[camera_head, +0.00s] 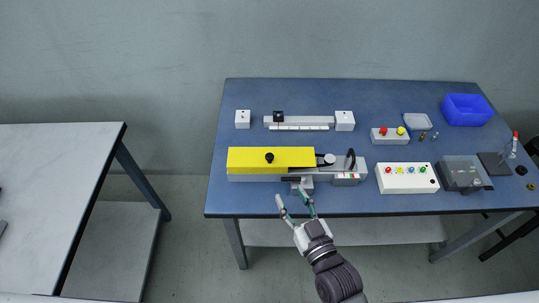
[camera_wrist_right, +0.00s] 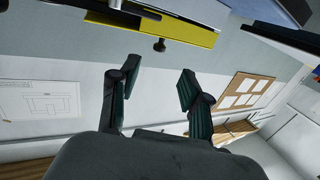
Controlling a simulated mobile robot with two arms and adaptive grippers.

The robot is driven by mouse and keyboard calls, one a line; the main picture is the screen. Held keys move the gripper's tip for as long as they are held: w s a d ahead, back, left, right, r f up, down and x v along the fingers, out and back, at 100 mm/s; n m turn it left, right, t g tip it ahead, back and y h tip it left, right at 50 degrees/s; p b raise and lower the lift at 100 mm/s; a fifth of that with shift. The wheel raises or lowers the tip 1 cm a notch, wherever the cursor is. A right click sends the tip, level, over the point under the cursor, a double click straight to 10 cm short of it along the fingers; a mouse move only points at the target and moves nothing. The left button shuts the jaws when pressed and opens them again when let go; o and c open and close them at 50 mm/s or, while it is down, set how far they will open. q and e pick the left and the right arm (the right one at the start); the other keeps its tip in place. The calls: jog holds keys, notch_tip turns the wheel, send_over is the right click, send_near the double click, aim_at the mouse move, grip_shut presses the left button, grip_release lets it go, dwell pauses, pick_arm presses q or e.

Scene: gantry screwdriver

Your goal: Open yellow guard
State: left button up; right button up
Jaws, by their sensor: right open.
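The yellow guard (camera_head: 242,158) is a long flat cover lying over the left part of the grey machine (camera_head: 338,173) at the front of the blue table. A black knob (camera_head: 269,157) stands on it. In the right wrist view the guard (camera_wrist_right: 178,27) shows at the top, with its dark knob (camera_wrist_right: 159,45) below its edge. My right gripper (camera_head: 292,197) is open and empty at the table's front edge, below and right of the guard, apart from the knob. In the wrist view its two fingers (camera_wrist_right: 155,88) are spread with nothing between them. My left gripper is not in view.
The blue table (camera_head: 300,98) holds a white linear rail (camera_head: 300,120) behind the guard. Button boxes (camera_head: 407,178) (camera_head: 390,136), a blue bin (camera_head: 466,109) and a dark grey device (camera_head: 465,173) stand to the right. A white table (camera_head: 55,190) is at the left, across a floor gap.

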aim_at(271, 159)
jog(key=x, duration=0.9)
jog(key=r+p+x, duration=0.1)
jog(key=x, duration=0.4)
grip_shut()
